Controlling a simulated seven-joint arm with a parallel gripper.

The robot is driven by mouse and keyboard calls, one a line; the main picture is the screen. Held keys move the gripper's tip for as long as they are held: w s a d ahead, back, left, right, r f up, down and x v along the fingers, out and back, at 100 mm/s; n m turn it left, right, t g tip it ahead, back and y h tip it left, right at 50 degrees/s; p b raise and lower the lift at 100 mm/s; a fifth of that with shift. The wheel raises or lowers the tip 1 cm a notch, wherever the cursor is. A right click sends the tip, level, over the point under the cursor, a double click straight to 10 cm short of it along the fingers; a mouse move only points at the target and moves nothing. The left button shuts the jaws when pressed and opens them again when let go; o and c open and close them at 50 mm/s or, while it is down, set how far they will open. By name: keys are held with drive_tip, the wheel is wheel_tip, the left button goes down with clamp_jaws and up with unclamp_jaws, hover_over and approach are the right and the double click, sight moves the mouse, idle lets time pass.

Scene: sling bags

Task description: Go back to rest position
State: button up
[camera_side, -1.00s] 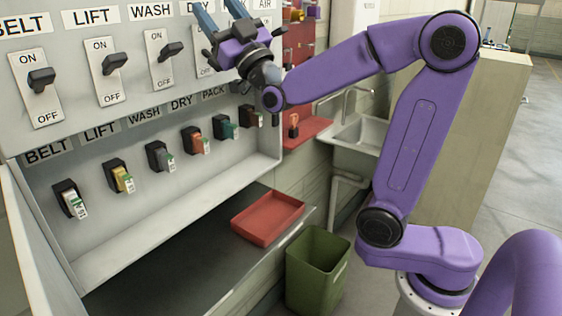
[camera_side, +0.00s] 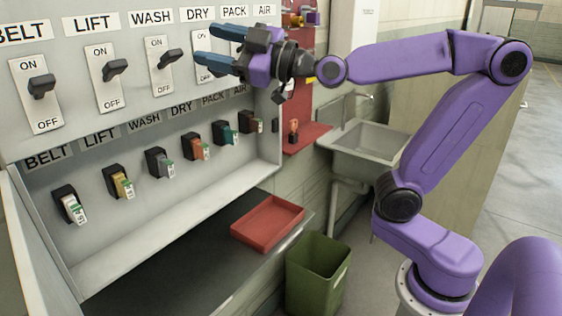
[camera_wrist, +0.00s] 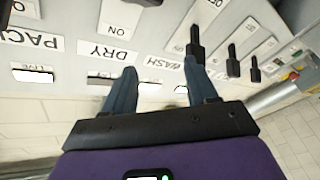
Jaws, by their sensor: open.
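My gripper (camera_side: 203,46) is open and empty in the side view, with its two blue fingers pointing left at the DRY and PACK area of the switch panel (camera_side: 75,60). It also shows in the wrist view (camera_wrist: 156,80), fingers spread apart with nothing between them. In the side view the BELT switch (camera_side: 41,85), LIFT switch (camera_side: 114,68) and WASH switch (camera_side: 168,57) stick out from their plates. My gripper hides most of the DRY and PACK switches.
Below the panel, several tagged, coloured devices (camera_side: 122,184) hang in a row on the recessed wall. A red tray (camera_side: 268,222) lies on the dark counter (camera_side: 150,278). A green bin (camera_side: 318,272) stands below, and a sink (camera_side: 365,135) is behind my arm.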

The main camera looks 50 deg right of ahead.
drive_tip(key=s+a+f+g, duration=0.2)
drive_tip(key=s+f+g, duration=0.15)
drive_tip(key=f, duration=0.25)
drive_tip(key=s+a+f+n+g, duration=0.1)
drive_tip(key=s+a+f+g, duration=0.1)
drive_tip(key=s+f+g, duration=0.3)
drive_tip(key=s+a+f+g, duration=0.1)
drive_tip(key=a+f+g, duration=0.15)
drive_tip(key=f, duration=0.55)
drive_tip(key=s+d+f+g+h, duration=0.3)
drive_tip(key=s+d+f, duration=0.3)
drive_tip(key=s, duration=0.3)
drive_tip(key=s+d+f+g+h, duration=0.4)
drive_tip(key=s+d+f, duration=0.1)
drive_tip(key=s, duration=0.3)
drive_tip(key=shift+s+d+f+m, duration=0.3)
drive_tip(key=shift+s+d+f, duration=0.05)
drive_tip(key=shift+f, duration=0.35)
